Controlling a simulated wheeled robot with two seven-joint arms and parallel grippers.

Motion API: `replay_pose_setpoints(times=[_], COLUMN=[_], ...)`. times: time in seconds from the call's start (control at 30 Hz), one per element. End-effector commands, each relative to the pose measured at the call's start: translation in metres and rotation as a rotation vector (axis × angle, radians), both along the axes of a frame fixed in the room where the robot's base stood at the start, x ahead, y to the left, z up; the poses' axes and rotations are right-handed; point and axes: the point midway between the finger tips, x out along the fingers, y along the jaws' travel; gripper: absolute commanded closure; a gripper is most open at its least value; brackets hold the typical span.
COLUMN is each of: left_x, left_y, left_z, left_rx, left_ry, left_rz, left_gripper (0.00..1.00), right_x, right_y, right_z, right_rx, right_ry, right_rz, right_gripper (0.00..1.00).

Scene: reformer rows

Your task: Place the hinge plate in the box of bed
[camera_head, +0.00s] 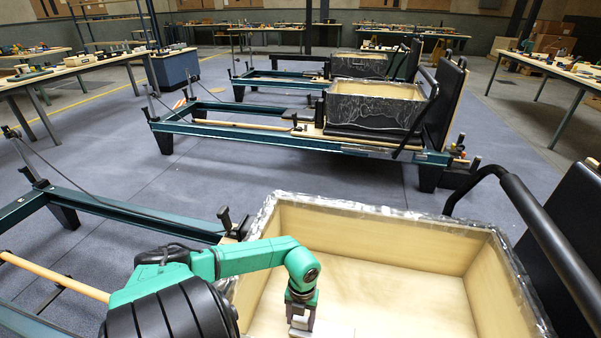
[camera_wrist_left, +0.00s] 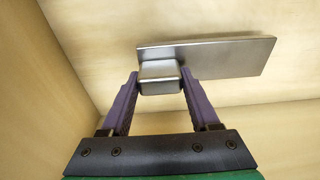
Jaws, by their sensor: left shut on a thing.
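The box of the nearest bed (camera_head: 478,262) is an open wooden box with a silvery, wrinkled rim, at the lower right of the head view. My left gripper (camera_head: 301,322) reaches over its near left part and points down inside it. In the left wrist view, my left gripper (camera_wrist_left: 159,88) is shut on the raised block of the hinge plate (camera_wrist_left: 222,60), a flat grey metal plate. The plate extends to the right of the fingers. Pale wood of the box lies behind it; I cannot tell whether the plate touches the floor. My right gripper is not in view.
A black curved bar (camera_head: 540,225) and a black upright panel (camera_head: 575,215) stand at the box's right. Another reformer bed (camera_head: 290,140) with its own box (camera_head: 372,106) stands beyond. Worktables with small parts line the room. The floor of the near box is largely clear.

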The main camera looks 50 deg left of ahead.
Motion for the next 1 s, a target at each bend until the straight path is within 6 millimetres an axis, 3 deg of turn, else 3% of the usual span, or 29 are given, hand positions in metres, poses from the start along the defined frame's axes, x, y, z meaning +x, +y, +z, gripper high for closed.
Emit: replay_pose_setpoints(times=[0.03,0.07,0.1,0.13,0.47,0.63,0.8,1.0], left_x=[0.001,0.000,0.000,0.000,0.000,0.003,0.007,0.011], left_y=[0.000,0.000,0.000,0.000,0.000,0.003,0.007,0.009], left_z=[0.001,0.001,0.001,0.001,0.005,0.035,0.085,0.125], left_rx=[0.000,0.000,0.000,0.000,0.000,0.004,0.006,0.002], left_ry=[-0.001,0.000,0.000,0.000,0.000,-0.003,-0.002,0.000], left_rz=[0.000,0.000,0.000,0.000,0.000,-0.002,-0.003,0.001], left_gripper=[1.00,0.26,0.11,0.08,0.08,0.08,0.08,0.08], right_x=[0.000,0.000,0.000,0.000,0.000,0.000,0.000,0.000], right_y=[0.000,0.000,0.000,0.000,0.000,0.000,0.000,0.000], right_z=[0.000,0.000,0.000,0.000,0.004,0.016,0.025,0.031], right_rx=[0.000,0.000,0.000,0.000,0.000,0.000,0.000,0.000], right_ry=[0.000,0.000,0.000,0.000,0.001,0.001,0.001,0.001], right_rz=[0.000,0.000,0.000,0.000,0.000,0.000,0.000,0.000], right_gripper=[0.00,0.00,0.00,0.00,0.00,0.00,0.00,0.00])
